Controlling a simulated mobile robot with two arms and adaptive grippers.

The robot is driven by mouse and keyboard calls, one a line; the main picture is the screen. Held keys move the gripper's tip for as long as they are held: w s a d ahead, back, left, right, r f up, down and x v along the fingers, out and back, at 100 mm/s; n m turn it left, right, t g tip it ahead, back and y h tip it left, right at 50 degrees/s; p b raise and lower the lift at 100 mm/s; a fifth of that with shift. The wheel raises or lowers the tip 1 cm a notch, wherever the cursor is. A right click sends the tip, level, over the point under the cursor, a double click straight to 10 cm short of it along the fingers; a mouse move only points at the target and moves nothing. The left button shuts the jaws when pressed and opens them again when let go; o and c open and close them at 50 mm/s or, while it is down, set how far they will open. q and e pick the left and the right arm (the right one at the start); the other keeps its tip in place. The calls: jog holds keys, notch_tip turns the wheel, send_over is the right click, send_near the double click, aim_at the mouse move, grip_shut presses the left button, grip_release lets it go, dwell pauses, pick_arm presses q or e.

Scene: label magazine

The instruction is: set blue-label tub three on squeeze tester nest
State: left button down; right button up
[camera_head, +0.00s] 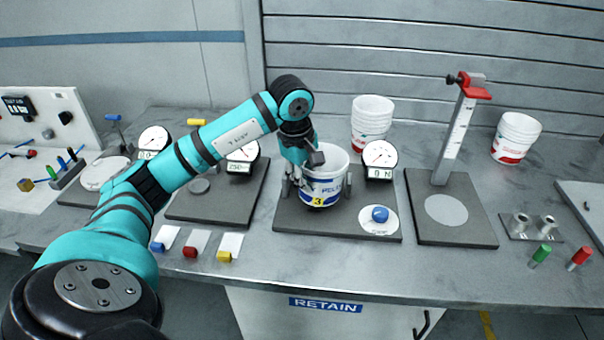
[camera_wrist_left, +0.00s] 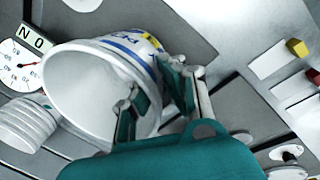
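The white tub with a blue label and a yellow number 3 tag (camera_head: 324,191) is upright at the squeeze tester nest, between small metal posts on the dark tester base (camera_head: 290,222). Whether its bottom fully touches the base is hidden. My left gripper (camera_head: 300,175) is at the left side of its rim. In the left wrist view, the tub (camera_wrist_left: 85,95) shows its open mouth, and the left gripper (camera_wrist_left: 155,90) has one finger inside and one outside the wall, seemingly shut on it. The tester's dial (camera_head: 380,157) reads 0 N. My right gripper is not in view.
A blue button (camera_head: 380,214) is on the tester base's front right. Stacked red-label tubs (camera_head: 371,118) stand behind, and another stack (camera_head: 516,135) is at the right. A height gauge (camera_head: 458,130) stands right of the tester. Colored stamps (camera_head: 190,251) lie at the front left.

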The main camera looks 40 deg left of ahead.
pick_arm(q)
jog(key=shift+w+a+p, duration=0.35)
jog(key=shift+w+a, duration=0.7)
jog(key=shift+a, duration=0.05)
jog(key=shift+w+a+f, duration=0.1)
jog(key=shift+w+a, duration=0.15)
jog(key=shift+f, duration=0.3)
notch_tip(320, 180, down, 2)
jog(key=shift+f+p, duration=0.1)
jog(key=shift+p, duration=0.7)
jog(key=shift+f, duration=0.45)
jog(key=c, duration=1.5)
grip_release()
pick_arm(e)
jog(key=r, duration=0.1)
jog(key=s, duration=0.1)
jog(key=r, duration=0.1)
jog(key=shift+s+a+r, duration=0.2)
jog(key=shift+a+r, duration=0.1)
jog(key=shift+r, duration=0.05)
